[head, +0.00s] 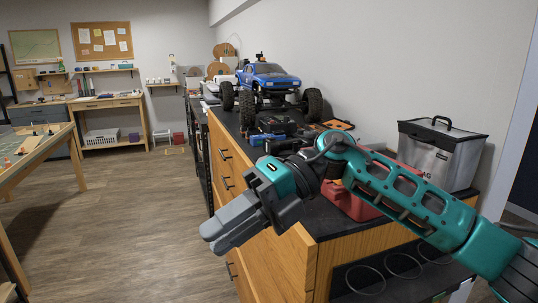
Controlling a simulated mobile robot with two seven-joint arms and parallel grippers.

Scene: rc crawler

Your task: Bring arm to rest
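My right arm comes in from the right in teal and grey. Its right gripper (209,240) hangs in front of the wooden cabinet's left side, pointing down and left, clear of the counter. Its two grey fingers lie close together with nothing seen between them. My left gripper is not in view. A blue RC crawler truck (268,75) with big black tyres stands on the dark counter, beyond the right gripper and apart from it.
The wooden drawer cabinet (282,254) has a dark top. A silver and black box (440,155) and a red case (350,203), partly hidden by my arm, stand on it. A wooden table (40,155) is at left. The floor (120,220) between is clear.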

